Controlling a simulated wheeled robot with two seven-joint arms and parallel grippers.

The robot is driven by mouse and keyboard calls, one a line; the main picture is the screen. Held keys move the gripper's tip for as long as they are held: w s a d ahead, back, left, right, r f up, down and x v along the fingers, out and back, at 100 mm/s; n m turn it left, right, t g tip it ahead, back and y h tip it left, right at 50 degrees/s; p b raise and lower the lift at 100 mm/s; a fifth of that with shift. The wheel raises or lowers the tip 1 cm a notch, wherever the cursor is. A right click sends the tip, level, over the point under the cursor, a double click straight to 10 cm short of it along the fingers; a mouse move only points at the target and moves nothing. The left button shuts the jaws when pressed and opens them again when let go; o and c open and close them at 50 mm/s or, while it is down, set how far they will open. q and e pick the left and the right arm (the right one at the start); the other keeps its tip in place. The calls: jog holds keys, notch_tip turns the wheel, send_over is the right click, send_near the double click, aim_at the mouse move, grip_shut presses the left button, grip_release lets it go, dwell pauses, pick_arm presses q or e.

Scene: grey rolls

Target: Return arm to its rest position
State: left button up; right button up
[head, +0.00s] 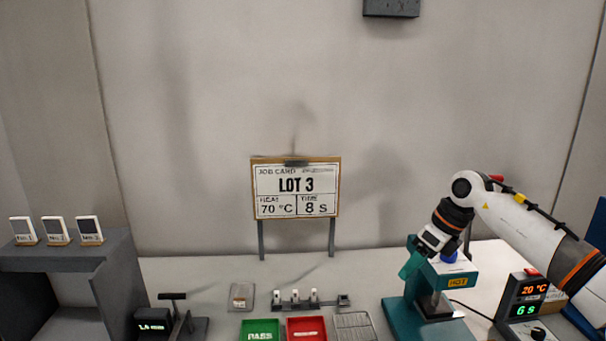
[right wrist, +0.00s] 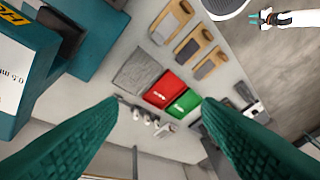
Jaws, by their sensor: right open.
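My right arm (head: 530,225) reaches in from the right in the head view, bent down at the wrist. My right gripper (head: 411,265) has green fingers and hangs beside the head of the teal press (head: 400,318) with the HOT label; contact cannot be told. In the right wrist view its two fingers (right wrist: 160,100) are wide apart with nothing between them. The press (right wrist: 85,50) stands at the left there. A small white arm with a dark, teal-tipped gripper (right wrist: 265,18), seemingly my left, shows at the top right; its jaws are too small to read.
A job card (head: 297,187) reads LOT 3, 70 °C, 8 S. A green PASS tray (head: 260,327), a red tray (head: 306,326) and a wire rack (head: 354,325) lie left of the press. A grey shelf (head: 60,257) stands left.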

jog(key=s+a+f+y, duration=0.15)
jog(key=a+y, duration=0.25)
jog(key=a, duration=0.5)
jog(key=s+a+f+y, duration=0.1)
jog(key=a+f+y, duration=0.15)
jog(key=a, duration=0.55)
jog(key=s+a+r+m+t+y, duration=0.4)
jog(key=a+r+m+t+y, duration=0.1)
jog(key=a+m+t+y, duration=0.25)
jog(key=s+d+f+m+t+h, duration=0.35)
jog(key=d+f+m+h, duration=0.5)
jog(key=m, duration=0.65)
jog(key=s+d+f+m+t+h, duration=0.2)
jog(key=s+d+f+m+h, duration=0.3)
jog(key=d+f+m+h, duration=0.7)
jog(key=s+d+f+m+g+y, duration=0.1)
jog(key=s+f+m+g, duration=0.4)
jog(key=s, duration=0.7)
jog(key=s+f+m+g+y, duration=0.1)
jog(key=s+m+g, duration=0.4)
jog(key=s, duration=0.6)
notch_tip(320, 180, down, 26)
jog(key=s+n+g, duration=0.1)
jog(key=n+g, duration=0.1)
jog(key=s+d+f+g, duration=0.1)
jog(key=s+d+f, duration=0.2)
jog(key=s+f, duration=1.3)
jog(key=shift+s+f, duration=0.25)
jog(key=shift+s, duration=0.15)
